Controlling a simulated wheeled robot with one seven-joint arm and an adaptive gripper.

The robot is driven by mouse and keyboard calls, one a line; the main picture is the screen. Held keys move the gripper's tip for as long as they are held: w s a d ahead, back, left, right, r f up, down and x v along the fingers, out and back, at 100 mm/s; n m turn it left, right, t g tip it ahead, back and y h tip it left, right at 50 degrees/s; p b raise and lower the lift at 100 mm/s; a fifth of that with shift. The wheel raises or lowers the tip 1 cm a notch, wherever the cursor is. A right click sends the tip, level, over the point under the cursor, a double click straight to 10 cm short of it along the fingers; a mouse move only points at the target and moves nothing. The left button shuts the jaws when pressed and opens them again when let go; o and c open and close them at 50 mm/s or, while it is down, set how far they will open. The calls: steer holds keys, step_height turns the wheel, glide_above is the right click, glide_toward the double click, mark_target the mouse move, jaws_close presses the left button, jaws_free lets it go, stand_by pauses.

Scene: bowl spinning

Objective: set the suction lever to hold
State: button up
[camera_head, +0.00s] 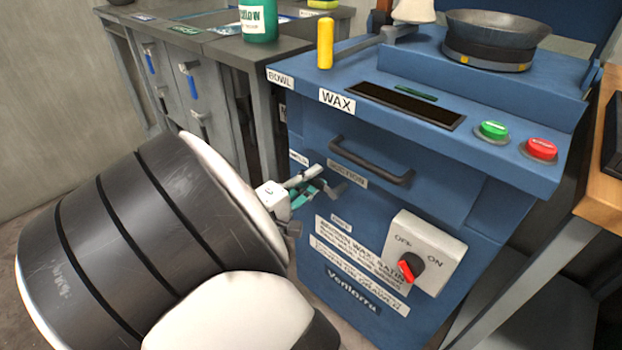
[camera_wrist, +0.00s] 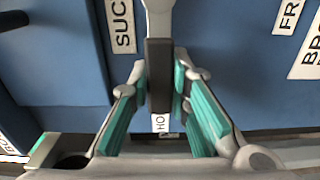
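The suction lever (camera_wrist: 159,75), a light grey shaft with a dark grip, stands between the two teal-padded fingers of my gripper (camera_wrist: 157,88) in the wrist view. The fingers are apart, with a gap at the left of the grip; contact on the right is hard to tell. A small label (camera_wrist: 160,123) reading "HO" shows just below the grip, its rest hidden. In the head view my gripper (camera_head: 308,190) is at the blue machine's front (camera_head: 300,135), by the "SUCTION" label (camera_head: 347,172), and mostly covers the lever.
A drawer handle (camera_head: 370,160) juts out just above my gripper. A white switch box (camera_head: 428,252) with a red-marked knob is to the right. Green (camera_head: 493,131) and red (camera_head: 540,149) buttons, a yellow cylinder (camera_head: 325,43) and a bowl (camera_head: 497,30) are on top.

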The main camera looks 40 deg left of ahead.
steer(key=o, duration=0.4)
steer(key=shift+s, duration=0.15)
